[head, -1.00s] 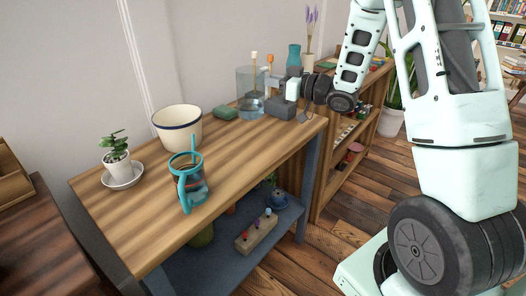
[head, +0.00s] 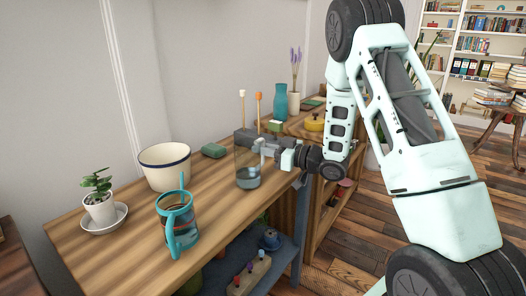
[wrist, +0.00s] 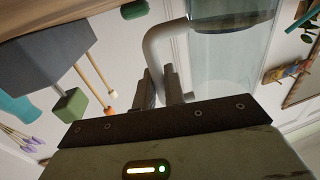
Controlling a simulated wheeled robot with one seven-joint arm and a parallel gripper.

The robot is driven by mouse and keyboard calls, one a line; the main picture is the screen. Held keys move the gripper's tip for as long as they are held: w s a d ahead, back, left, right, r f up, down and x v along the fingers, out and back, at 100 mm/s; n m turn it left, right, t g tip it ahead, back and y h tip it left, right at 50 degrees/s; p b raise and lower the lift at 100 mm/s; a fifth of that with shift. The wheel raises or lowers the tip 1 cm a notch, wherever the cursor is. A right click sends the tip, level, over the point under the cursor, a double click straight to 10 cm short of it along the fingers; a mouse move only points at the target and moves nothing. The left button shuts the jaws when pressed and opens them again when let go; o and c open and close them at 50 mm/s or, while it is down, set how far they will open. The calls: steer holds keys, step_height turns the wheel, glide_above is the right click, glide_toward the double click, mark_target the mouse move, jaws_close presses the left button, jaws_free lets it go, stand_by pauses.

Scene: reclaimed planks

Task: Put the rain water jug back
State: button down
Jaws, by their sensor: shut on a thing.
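The rain water jug (head: 248,170) is a clear glass jug with some water at its bottom. It looks upright over the far part of the wooden bench (head: 130,222); whether its base touches the wood, I cannot tell. My gripper (head: 266,148) reaches in from the right and is shut on the jug's handle. In the wrist view, the jaws of my gripper (wrist: 160,88) close around the pale grey handle, and the jug's glass wall (wrist: 232,45) shows beyond it at upper right.
A grey block (head: 244,138) with upright sticks stands close behind the jug. A teal vase (head: 280,101) stands behind. Bare wood lies between bowl and jug.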

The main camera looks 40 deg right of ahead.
steer(key=shift+f, duration=0.15)
steer(key=c, duration=1.5)
jaws_free()
steer(key=shift+r, duration=0.2)
steer(key=v, duration=1.2)
steer(key=shift+f, duration=0.1)
